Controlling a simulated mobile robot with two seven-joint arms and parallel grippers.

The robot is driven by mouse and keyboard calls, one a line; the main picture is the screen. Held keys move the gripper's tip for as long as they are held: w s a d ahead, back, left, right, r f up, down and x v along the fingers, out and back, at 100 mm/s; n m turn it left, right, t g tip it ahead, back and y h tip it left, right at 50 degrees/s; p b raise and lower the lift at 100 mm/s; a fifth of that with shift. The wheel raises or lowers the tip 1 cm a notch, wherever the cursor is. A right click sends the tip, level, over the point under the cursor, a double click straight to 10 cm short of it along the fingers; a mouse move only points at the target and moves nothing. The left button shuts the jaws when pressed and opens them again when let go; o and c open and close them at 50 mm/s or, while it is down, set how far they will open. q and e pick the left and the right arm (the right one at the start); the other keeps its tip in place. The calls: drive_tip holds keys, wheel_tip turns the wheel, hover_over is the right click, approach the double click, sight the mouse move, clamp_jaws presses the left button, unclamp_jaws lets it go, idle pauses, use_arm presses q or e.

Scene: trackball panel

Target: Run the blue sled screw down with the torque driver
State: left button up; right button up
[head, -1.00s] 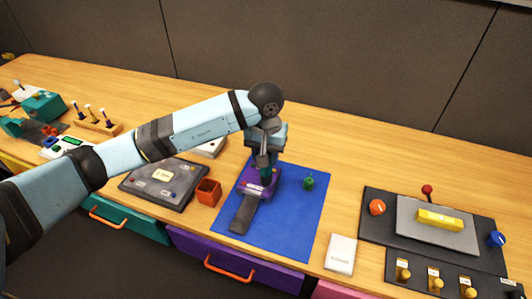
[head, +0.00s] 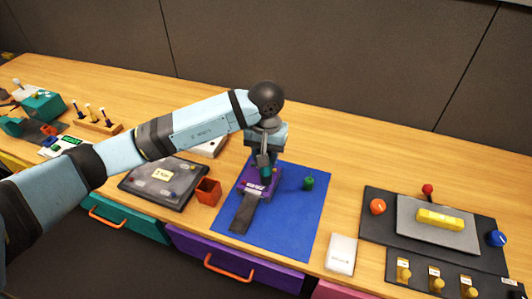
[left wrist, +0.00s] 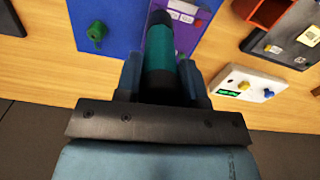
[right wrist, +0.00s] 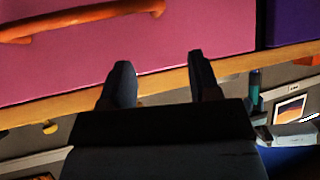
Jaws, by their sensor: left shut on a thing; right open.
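My left gripper (head: 265,155) is shut on the torque driver (left wrist: 160,70), a teal and black cylinder. It holds the driver (head: 265,172) upright, tip down, over the purple unit (head: 252,188) on the blue mat. The purple unit (left wrist: 182,14) also shows at the top of the left wrist view, with pale labels. The driver's tip and the blue sled screw are hidden or too small to make out, so I cannot tell if they touch. My right gripper (right wrist: 160,68) is open and empty, in front of a pink drawer.
A dark grey strip (head: 243,213) extends from the purple unit across the blue mat (head: 285,235). A green knobbed piece (head: 309,183) stands to its right. An orange-brown open box (head: 208,191) and a dark panel (head: 150,192) are to the left. A white card (head: 341,254) lies right.

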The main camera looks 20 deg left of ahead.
use_arm(q)
drive_tip(key=shift+r, duration=0.1)
idle(0.5)
drive_tip(key=shift+r+p, duration=1)
drive_tip(key=shift+r, duration=1.95)
